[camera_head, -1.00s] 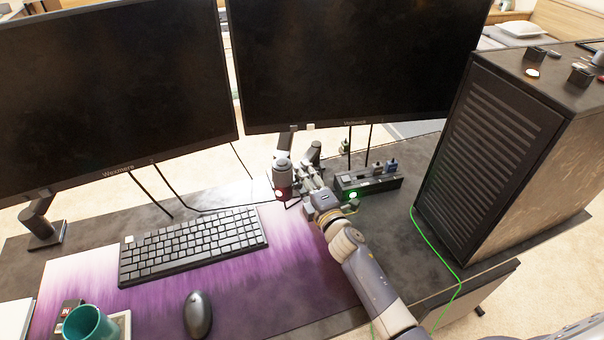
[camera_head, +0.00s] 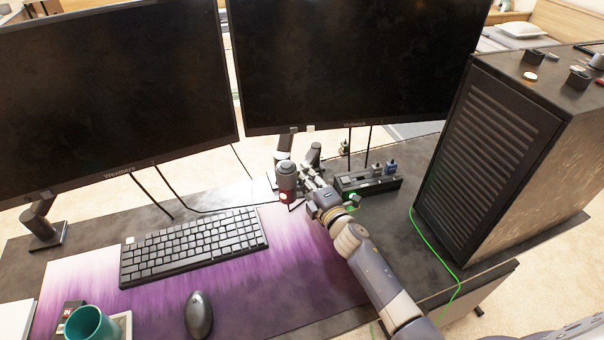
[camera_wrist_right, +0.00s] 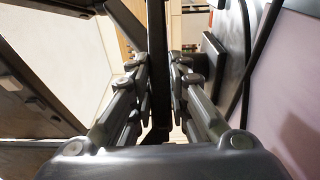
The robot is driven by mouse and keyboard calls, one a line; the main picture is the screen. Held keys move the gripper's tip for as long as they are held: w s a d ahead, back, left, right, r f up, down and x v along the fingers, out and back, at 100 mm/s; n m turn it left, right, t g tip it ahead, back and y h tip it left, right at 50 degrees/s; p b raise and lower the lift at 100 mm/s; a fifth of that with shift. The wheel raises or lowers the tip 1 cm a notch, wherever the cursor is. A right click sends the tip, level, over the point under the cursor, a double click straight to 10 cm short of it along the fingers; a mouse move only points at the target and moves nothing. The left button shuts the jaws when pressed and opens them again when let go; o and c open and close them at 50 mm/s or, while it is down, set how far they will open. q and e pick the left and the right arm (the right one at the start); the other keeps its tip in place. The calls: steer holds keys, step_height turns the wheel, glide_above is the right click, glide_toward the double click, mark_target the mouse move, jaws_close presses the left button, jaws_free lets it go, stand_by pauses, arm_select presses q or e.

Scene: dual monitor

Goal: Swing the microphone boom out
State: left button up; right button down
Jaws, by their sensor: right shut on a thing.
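The microphone (camera_head: 287,181), a dark cylinder with a red-lit spot low on it, stands upright behind the keyboard, below the gap between the monitors. My right gripper (camera_head: 305,174) is just to the right of it, reaching in from the lower right. In the right wrist view, its two fingers (camera_wrist_right: 160,75) are shut on a dark upright bar (camera_wrist_right: 157,45), which looks like the microphone boom. In the head view the fingers and the microphone hide most of the boom. My left gripper is not in view.
Two monitors (camera_head: 110,95) (camera_head: 350,60) stand behind. The keyboard (camera_head: 190,245), mouse (camera_head: 198,315) and teal mug (camera_head: 90,325) lie in front on the purple mat (camera_head: 280,270).

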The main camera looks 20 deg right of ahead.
steer(key=shift+s+d+n+g+y, duration=0.3)
steer(key=shift+d+n+y, duration=0.25)
steer(key=shift+y, duration=0.25)
steer(key=shift+s+d+n+g+y, duration=0.25)
steer(key=shift+d+n+y, duration=0.25)
steer(key=shift+y, duration=0.3)
steer(key=c, duration=1.5)
jaws_free()
steer(key=v, duration=1.2)
